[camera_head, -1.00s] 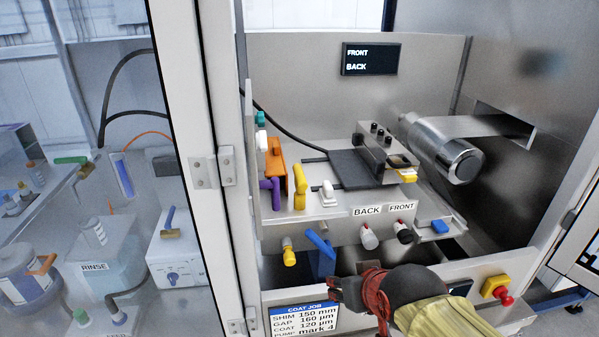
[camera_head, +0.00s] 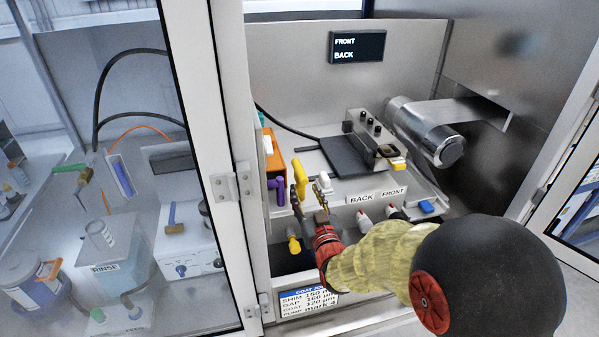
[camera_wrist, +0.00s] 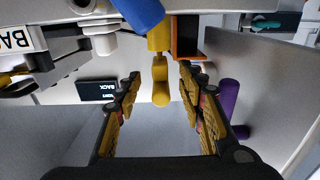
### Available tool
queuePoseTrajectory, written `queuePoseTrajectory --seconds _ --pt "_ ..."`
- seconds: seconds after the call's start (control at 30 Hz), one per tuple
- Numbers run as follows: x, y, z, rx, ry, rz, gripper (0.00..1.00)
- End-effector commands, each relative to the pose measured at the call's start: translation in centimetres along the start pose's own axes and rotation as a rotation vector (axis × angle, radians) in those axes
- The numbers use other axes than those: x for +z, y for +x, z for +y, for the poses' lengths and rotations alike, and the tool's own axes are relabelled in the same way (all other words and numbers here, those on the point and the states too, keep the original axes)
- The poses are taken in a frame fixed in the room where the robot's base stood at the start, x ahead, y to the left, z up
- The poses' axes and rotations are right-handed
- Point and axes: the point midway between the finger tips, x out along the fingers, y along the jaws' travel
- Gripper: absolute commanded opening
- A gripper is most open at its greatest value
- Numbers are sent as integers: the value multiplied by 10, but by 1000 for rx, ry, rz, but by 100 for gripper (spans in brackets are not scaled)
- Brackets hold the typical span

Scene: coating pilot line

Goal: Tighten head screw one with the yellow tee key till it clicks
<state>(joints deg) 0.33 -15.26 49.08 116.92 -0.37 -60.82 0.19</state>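The yellow tee key (camera_head: 292,178) stands upright at the left of the bench, beside a purple handle (camera_head: 277,190). My gripper (camera_head: 309,199) is open with its fingers near the key, just in front of it. In the wrist view, which is upside down, the yellow key (camera_wrist: 160,84) appears between the spread fingers (camera_wrist: 160,76); I see no finger touching it. The head (camera_head: 372,140) carries several dark screws (camera_head: 370,121) on top; I cannot tell which is screw one.
An orange block (camera_head: 273,157) stands behind the purple handle. A white toggle (camera_head: 316,178) stands right of the key. A steel roller (camera_head: 430,135) lies at the right. A door frame (camera_head: 222,150) bounds the left.

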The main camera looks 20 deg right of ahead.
Motion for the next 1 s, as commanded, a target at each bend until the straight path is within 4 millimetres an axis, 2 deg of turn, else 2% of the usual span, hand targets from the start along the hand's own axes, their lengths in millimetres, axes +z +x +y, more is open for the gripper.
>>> queuePoseTrajectory --seconds 0.6,0.93,1.0 --pt "-1 65 0 0 0 -1 39" --pt "0 71 0 0 0 -2 39" --pt "0 71 0 0 0 -2 36"
